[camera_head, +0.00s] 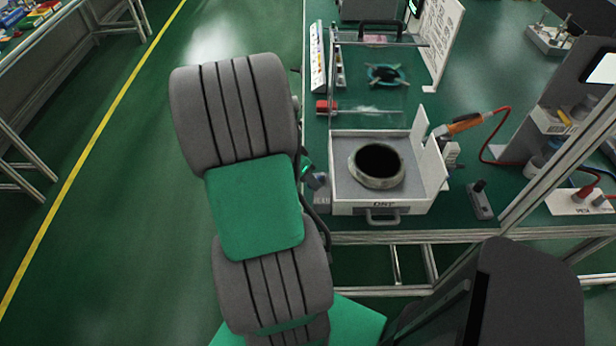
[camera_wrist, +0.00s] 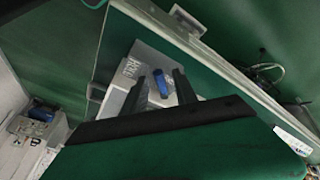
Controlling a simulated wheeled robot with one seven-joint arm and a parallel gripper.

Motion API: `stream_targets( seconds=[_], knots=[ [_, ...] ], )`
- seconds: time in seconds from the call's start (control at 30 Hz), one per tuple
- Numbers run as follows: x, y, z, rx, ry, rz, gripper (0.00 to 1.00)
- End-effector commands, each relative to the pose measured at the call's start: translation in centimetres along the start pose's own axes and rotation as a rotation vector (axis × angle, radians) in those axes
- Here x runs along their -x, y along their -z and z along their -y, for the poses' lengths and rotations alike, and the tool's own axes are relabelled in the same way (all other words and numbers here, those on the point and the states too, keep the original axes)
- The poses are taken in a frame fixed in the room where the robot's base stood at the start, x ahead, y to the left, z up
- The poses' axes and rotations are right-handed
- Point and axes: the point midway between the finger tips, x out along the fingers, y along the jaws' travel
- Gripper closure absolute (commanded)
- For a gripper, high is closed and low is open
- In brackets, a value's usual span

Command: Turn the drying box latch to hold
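The drying box (camera_head: 384,208) is a white open-topped box lettered "DRY" with a grey front handle. A round grey ring with a dark opening sits inside it. The latch (camera_wrist: 160,84) shows in the wrist view as a blue knob on a light plate lettered "HOLD" (camera_wrist: 128,70). It also shows in the head view (camera_head: 318,180) at the box's left side. My gripper (camera_wrist: 161,76) is open, one dark finger on each side of the knob. I cannot tell whether the fingers touch it. In the head view my arm hides most of the gripper.
A clear panel frame (camera_head: 367,120) stands behind the box. An orange-handled tool (camera_head: 462,124) with a red cable lies to its right, near a small dark switch block (camera_head: 481,200). A metal frame post crosses the right side. The green floor left of the bench is clear.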

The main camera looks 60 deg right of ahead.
Motion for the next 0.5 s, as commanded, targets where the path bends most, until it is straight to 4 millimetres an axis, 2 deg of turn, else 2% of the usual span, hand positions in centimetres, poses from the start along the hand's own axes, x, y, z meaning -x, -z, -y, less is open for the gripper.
stream_targets(
  seconds=[0.1, 0.5],
  knots=[
    [0.02, 0.01, -0.01, 0.0, 0.0, 0.0, 0.66],
    [0.07, -0.04, 0.04, 0.002, 0.0, 0.0, 0.99]
  ],
)
